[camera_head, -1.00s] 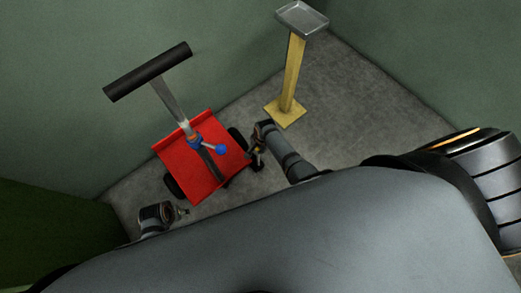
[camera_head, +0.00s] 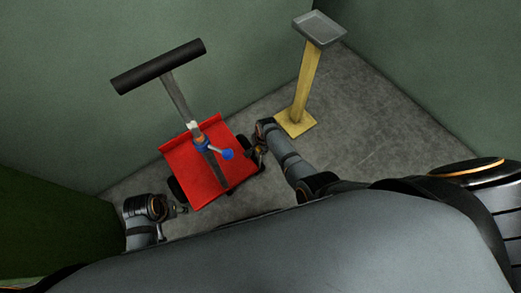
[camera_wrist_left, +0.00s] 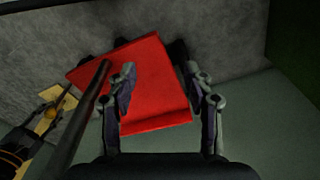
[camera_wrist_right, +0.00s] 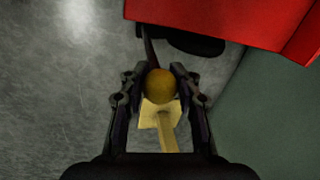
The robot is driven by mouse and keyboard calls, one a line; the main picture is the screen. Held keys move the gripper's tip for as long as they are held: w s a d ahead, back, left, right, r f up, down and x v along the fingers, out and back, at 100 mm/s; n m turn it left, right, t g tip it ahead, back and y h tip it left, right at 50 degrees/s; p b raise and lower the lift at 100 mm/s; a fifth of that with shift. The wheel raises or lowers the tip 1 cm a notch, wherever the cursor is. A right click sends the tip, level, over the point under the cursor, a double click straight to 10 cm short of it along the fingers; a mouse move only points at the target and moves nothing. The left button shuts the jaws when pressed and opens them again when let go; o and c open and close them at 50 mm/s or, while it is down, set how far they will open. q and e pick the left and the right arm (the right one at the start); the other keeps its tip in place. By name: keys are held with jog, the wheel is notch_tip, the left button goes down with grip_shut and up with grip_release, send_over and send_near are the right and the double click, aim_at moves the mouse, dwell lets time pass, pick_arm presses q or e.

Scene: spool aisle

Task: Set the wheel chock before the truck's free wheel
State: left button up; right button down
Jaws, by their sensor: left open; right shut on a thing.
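The red truck (camera_head: 208,165) has a black T-handle (camera_head: 158,66) on a grey post and dark wheels at its sides. One wheel (camera_head: 176,188) is at its left, and a wheel (camera_wrist_right: 195,42) shows under its red edge in the right wrist view. My right gripper (camera_head: 258,151) is beside the truck's right side, shut on an orange ball knob (camera_wrist_right: 160,85). A dark piece (camera_wrist_right: 150,45) extends beyond the knob; the chock's shape is mostly hidden. My left gripper (camera_head: 182,209) is open and empty by the truck's lower left; its fingers (camera_wrist_left: 165,80) frame the red bed.
A yellow stand (camera_head: 300,90) with an empty grey tray (camera_head: 320,28) stands right of the truck. A lever with a blue knob (camera_head: 228,154) is on the truck's post. Green walls close in behind and at the sides. Grey floor (camera_head: 370,120) is free at right.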

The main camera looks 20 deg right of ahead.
jog(key=shift+w, duration=0.15)
jog(key=c, duration=0.9)
grip_release()
jog(key=shift+o, duration=0.2)
jog(key=r, duration=0.2)
jog(key=s+r, duration=0.1)
jog(key=r, duration=0.4)
jog(key=shift+s+d+r, duration=0.15)
jog(key=shift+d+r, duration=0.1)
jog(key=shift+d, duration=0.05)
